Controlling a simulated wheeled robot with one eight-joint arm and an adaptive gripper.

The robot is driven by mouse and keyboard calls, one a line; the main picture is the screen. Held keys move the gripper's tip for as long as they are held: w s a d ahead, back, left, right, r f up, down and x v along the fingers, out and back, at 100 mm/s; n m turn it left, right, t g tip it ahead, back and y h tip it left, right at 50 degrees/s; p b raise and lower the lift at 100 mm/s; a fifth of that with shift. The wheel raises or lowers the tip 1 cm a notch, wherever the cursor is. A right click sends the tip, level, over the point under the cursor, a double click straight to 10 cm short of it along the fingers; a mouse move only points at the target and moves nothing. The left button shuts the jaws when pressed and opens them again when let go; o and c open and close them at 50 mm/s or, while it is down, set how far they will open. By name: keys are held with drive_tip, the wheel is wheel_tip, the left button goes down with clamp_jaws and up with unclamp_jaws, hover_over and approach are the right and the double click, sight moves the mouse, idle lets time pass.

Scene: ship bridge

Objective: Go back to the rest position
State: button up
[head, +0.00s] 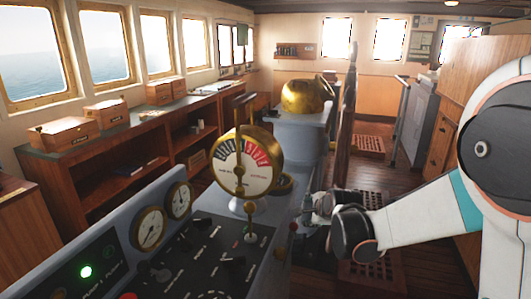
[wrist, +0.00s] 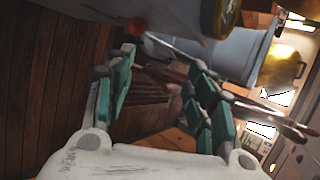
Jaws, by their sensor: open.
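My gripper (wrist: 160,66) is open in the wrist view, its two teal-padded fingers apart and nothing between them. In the head view my gripper (head: 318,204) is small and partly hidden by my dark wrist joint. It is just right of the grey console (head: 205,222), near the console's right edge. My white arm reaches in from the right side of the head view. The brass engine telegraph (head: 243,165) stands upright on the console, to the left of my gripper.
A tall wooden wheel (head: 346,118), seen edge-on, stands beyond my gripper. A brass binnacle (head: 305,95) sits on a grey pedestal behind the console. Boxes (head: 70,133) stand on the left shelf unit. Wooden floor (head: 410,235) with gratings lies right of the console.

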drive_tip(key=s+r+n, duration=0.6)
drive_tip(key=s, duration=0.4)
drive_tip(key=s+d+n+g+h, duration=0.1)
drive_tip(key=s+n+g, duration=0.2)
drive_tip(key=s+n, duration=1)
drive_tip(key=s+r, duration=0.1)
drive_tip(key=s, duration=1.1)
drive_tip(key=shift+s+d, duration=0.2)
drive_tip(key=shift+d, duration=0.2)
